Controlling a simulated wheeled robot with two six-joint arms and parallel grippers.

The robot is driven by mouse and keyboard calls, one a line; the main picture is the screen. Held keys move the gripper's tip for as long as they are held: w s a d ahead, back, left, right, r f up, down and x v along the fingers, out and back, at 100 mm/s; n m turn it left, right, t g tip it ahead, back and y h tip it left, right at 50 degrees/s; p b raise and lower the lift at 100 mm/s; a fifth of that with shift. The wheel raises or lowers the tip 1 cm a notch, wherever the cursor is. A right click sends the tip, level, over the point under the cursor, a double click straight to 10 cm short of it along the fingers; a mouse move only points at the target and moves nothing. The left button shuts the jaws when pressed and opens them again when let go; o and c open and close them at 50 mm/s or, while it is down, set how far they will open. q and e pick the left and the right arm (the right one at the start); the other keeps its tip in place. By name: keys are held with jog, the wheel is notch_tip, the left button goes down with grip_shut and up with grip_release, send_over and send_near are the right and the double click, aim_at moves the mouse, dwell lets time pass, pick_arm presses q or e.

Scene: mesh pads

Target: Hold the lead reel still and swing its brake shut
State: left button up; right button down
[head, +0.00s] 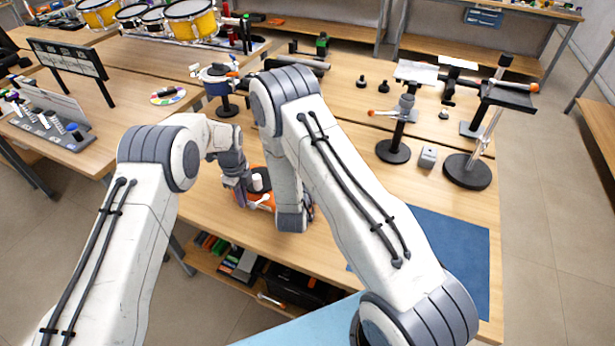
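An orange object, which looks like the lead reel (259,201), sits on the wooden table near its front edge. A small white part shows on it. My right arm covers much of it, so its brake cannot be made out. My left gripper (241,194) points down at the left side of the reel, close to it or touching it. Its fingers are too small and crowded to tell whether they are open or shut. My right arm crosses in front of the reel, and its gripper is hidden behind the arm.
A blue mat (455,250) lies at the table's right. Behind it stand two black-based stands (393,152) (467,172) and a small grey box (428,156). A lower shelf holds dark cases (295,285).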

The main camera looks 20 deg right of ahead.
aim_at(252, 205)
pick_arm(q)
jog(key=shift+f, duration=0.1)
pick_arm(e)
jog(key=shift+s+f, duration=0.15)
jog(key=shift+f, duration=0.1)
pick_arm(q)
grip_shut()
jog(key=shift+s+d, duration=0.1)
jog(key=shift+s+d, duration=0.95)
jog(key=shift+s, duration=0.25)
